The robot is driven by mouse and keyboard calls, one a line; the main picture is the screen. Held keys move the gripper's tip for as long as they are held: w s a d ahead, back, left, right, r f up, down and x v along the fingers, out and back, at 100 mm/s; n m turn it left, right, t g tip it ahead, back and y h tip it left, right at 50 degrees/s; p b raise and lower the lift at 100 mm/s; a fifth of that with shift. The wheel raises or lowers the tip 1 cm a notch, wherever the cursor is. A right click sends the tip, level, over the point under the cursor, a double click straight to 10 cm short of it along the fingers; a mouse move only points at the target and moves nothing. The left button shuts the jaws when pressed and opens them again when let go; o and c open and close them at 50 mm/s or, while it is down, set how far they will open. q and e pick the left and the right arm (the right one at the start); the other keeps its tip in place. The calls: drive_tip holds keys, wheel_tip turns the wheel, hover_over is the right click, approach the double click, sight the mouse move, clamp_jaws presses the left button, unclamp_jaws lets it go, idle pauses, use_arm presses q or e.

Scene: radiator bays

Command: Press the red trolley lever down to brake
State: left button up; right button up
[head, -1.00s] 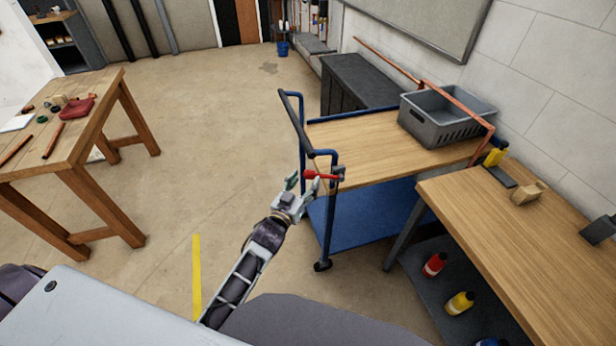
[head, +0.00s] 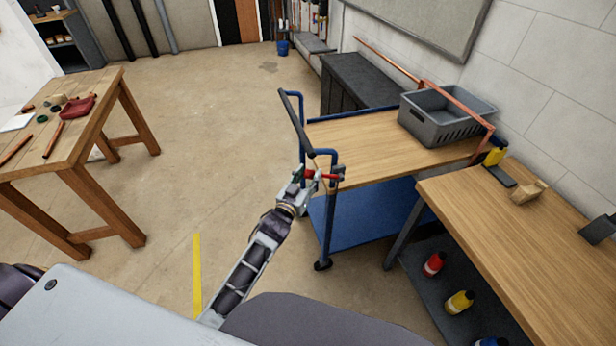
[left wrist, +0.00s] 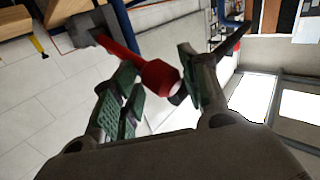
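The blue trolley (head: 378,215) has a wooden top and a lower blue deck. Its red lever (head: 322,175) sticks out to the left from a grey mount at the near corner post, roughly level. My left gripper (head: 309,181) is at the lever's free end, with its fingers apart. In the left wrist view the red lever's thick knob (left wrist: 158,75) lies between the two green-padded fingers (left wrist: 160,88), close to the right one. Firm contact cannot be made out. My right gripper is out of view.
A grey crate (head: 440,118) and copper pipes sit on the trolley. A wooden bench (head: 520,225) with bottles below stands close at the right. A worktable (head: 75,130) stands at the left. The floor between is clear.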

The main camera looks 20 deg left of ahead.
use_arm(q)
clamp_jaws()
drive_tip(key=shift+a, duration=0.1)
